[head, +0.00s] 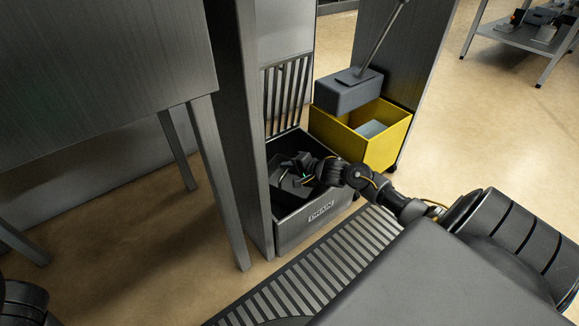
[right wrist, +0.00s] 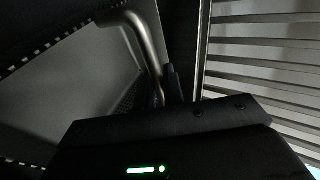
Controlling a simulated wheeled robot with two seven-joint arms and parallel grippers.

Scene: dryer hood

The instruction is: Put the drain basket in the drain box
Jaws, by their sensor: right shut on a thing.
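The drain box (head: 300,226) is an open grey metal box with a "DRAIN" label on its front, low between two metal uprights. My right gripper (head: 300,172) reaches down into its opening from the right. In the right wrist view, the gripper (right wrist: 176,88) is shut on the bent metal handle (right wrist: 147,42) of the drain basket (right wrist: 75,85). The basket is grey with small holes along its rim and looks tilted. In the head view it is a dark shape inside the box, partly hidden by the gripper. Whether it touches the bottom cannot be told. My left gripper is out of view.
A slatted grille (head: 286,92) stands behind the box. A yellow bin (head: 384,145) is right behind it, with a grey block on a rod (head: 350,91) above. A floor grate (head: 312,277) lies in front. A metal table (head: 100,50) stands left.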

